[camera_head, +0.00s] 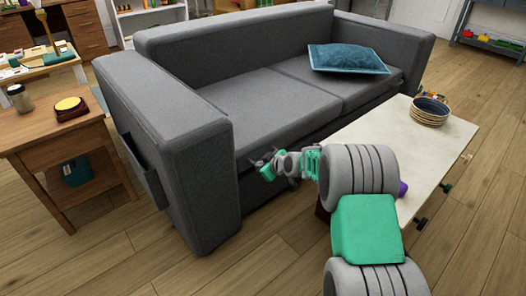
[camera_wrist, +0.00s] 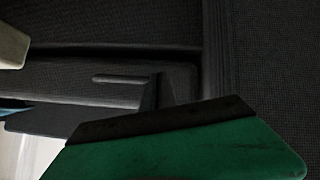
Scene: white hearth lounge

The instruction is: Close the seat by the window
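A grey two-cushion sofa (camera_head: 240,100) fills the middle of the head view, its seat cushions lying flat behind the front edge. No window shows, so I cannot confirm this is the named seat. My gripper (camera_head: 262,163) is at the sofa's front, just below the near cushion's front edge and beside the near armrest. Dark fabric (camera_wrist: 275,70) fills much of the wrist view, with a narrow raised bar (camera_wrist: 120,79) on a recessed panel. A green and black gripper part covers the bottom. Contact and finger opening are unclear.
A pale-topped coffee table (camera_head: 390,140) with stacked bowls (camera_head: 430,110) stands right of my arm, close to the sofa. A teal cushion (camera_head: 347,58) lies on the far seat. A wooden side table (camera_head: 50,135) stands left. Wooden floor is open in front.

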